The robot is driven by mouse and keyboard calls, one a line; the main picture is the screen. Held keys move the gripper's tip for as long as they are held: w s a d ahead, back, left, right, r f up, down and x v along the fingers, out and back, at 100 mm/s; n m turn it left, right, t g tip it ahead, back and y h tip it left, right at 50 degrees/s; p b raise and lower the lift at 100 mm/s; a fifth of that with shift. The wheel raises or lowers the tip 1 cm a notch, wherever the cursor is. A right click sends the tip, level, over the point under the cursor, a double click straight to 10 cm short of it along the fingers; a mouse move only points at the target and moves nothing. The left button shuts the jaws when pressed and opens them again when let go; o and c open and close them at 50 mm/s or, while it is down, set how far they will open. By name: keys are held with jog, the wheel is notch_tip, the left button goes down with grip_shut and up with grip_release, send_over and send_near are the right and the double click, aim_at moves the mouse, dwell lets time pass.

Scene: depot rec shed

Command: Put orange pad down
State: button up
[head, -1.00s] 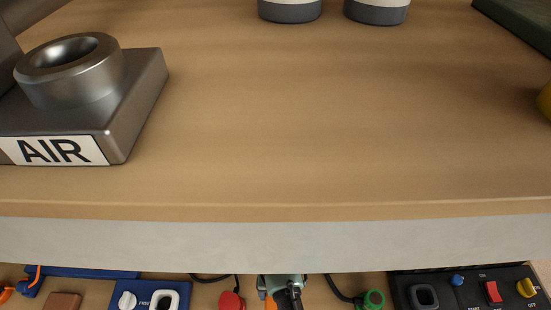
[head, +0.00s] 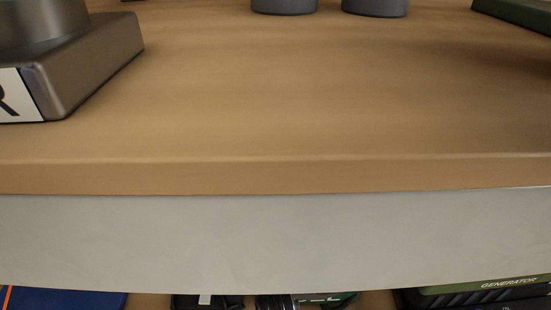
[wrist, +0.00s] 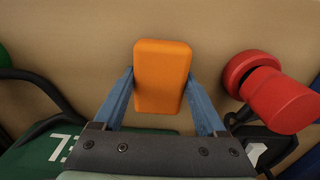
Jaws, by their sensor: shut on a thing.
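The orange pad (wrist: 163,75) is a rounded block in the upper middle of the wrist view. My gripper (wrist: 160,86) has its two blue fingers against the left and right sides of the pad and is shut on it. Tan board shows behind the pad; whether the pad touches it I cannot tell. I cannot make out the pad in the current head view.
Red fittings (wrist: 283,98) sit close right of the pad, with black cables on both sides. A green lettered case (wrist: 40,148) is at lower left. In the head view, an upper shelf (head: 300,110) holds a metal block (head: 90,65) and grey-based containers (head: 285,5).

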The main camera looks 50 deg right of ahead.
jog(key=shift+f, duration=0.2)
jog(key=o, duration=1.2)
jog(key=shift+o, duration=0.2)
jog(key=shift+r, duration=0.2)
notch_tip(320, 180, up, 12)
